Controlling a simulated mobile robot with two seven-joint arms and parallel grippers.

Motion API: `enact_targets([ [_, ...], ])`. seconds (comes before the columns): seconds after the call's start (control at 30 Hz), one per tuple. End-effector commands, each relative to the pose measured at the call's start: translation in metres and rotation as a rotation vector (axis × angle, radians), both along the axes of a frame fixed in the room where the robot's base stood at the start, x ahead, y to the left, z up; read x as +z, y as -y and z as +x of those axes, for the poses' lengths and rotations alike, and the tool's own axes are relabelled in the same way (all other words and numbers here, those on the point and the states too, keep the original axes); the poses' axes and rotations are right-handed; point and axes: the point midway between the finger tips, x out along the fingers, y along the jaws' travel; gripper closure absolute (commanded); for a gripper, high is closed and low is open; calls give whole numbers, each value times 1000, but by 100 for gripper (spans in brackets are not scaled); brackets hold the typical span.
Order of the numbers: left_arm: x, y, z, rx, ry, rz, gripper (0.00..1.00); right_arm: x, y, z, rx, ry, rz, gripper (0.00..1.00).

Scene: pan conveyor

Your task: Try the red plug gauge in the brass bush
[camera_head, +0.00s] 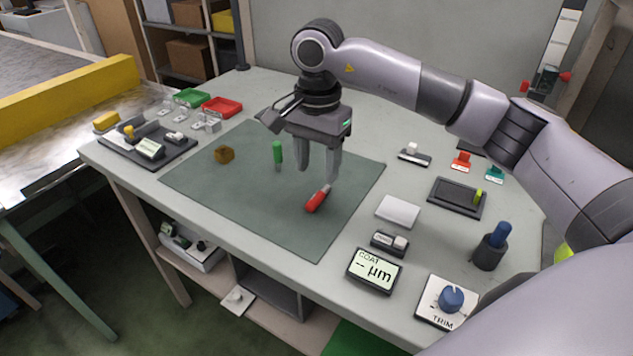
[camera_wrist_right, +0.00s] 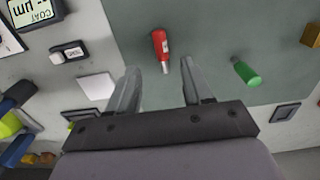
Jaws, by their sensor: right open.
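The red plug gauge (camera_head: 316,202) lies on its side on the green mat (camera_head: 245,195), with its pale metal end pointing away to the upper right. It also shows in the right wrist view (camera_wrist_right: 160,44), beyond the fingertips. The brass bush (camera_head: 224,155) sits on the left part of the mat; only its edge shows in the right wrist view (camera_wrist_right: 312,36). My right gripper (camera_head: 317,180) is open and empty, pointing down above the mat near the red gauge; whether a finger touches the gauge cannot be told from the head view. My left gripper is not in view.
A green plug gauge (camera_head: 278,152) stands on the mat between the bush and my right gripper. Red (camera_head: 222,106) and green (camera_head: 190,97) trays lie at the back left. A gauge display (camera_head: 374,271), a white block (camera_head: 398,210) and a dark cup (camera_head: 489,252) stand right of the mat.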

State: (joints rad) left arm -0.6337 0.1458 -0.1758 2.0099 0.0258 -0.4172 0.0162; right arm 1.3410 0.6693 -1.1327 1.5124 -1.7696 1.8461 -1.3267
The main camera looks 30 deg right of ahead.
Motion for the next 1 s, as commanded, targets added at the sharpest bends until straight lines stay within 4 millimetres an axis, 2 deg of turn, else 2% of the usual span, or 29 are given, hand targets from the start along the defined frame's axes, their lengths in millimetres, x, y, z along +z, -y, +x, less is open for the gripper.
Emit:
enact_targets([
  [0.17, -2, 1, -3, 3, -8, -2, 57, -8, 2, 0, 0, -1, -8, 50],
  [0.6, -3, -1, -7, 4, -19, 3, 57, -65, 2, 0, 0, -1, -6, 50],
  [0.9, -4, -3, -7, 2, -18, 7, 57, -71, 2, 1, 0, 2, -6, 50],
  [0.93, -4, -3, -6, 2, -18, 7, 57, -71, 2, 1, 0, 2, -6, 56],
  [1.0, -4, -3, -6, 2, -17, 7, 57, -71, 2, 1, 0, 2, -6, 79],
])
